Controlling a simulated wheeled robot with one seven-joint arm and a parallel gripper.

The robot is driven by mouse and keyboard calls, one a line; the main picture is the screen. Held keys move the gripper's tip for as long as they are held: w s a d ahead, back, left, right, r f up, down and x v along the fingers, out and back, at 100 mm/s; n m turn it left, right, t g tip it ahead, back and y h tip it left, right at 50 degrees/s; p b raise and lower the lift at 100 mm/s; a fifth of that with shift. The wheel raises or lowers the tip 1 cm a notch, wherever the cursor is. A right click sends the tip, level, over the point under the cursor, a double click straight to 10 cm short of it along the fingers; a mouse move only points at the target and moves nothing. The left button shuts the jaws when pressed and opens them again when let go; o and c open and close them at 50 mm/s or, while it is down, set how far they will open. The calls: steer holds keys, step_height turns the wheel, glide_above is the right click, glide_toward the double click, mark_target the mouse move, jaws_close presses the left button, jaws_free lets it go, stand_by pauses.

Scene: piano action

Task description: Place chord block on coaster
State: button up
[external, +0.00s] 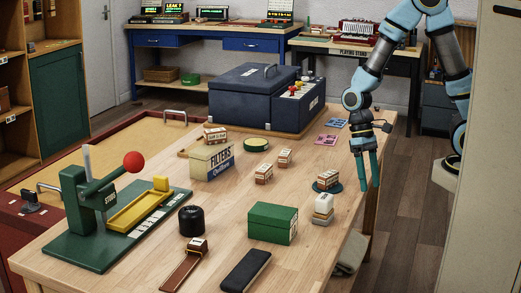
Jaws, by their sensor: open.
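Several small white-and-brown labelled blocks stand on the wooden table; their lettering is too small to tell which is the chord block. One block (327,177) rests on a dark teal round coaster (318,188) near the table's right edge. Two similar blocks, one nearer (263,174) and one farther (285,157), stand at mid-table. Another block (197,245) sits on a brown strap at the front. My gripper (369,184) points down with teal fingers, open and empty, to the right of the coaster near the table's right edge. It touches no block that I can see.
A green box (273,223), a white-topped block (322,209) and a black pad (245,270) lie toward the front. A green press with a red knob (134,162) stands left.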

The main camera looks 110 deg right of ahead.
steer(key=w+a+r+n+h, duration=0.2)
steer(key=a+n, duration=0.2)
steer(key=n, duration=0.2)
steer(key=w+a+r+n+t+h, duration=0.1)
steer(key=w+a+r+n+h, duration=0.1)
steer(key=a+n, duration=0.3)
steer(key=shift+w+a+n+t+h, duration=0.2)
steer(key=shift+a+n+t+h, duration=0.15)
steer(key=shift+n, duration=0.25)
steer(key=shift+d, duration=0.1)
steer(key=shift+r+p, duration=0.45)
steer(key=shift+p, duration=0.1)
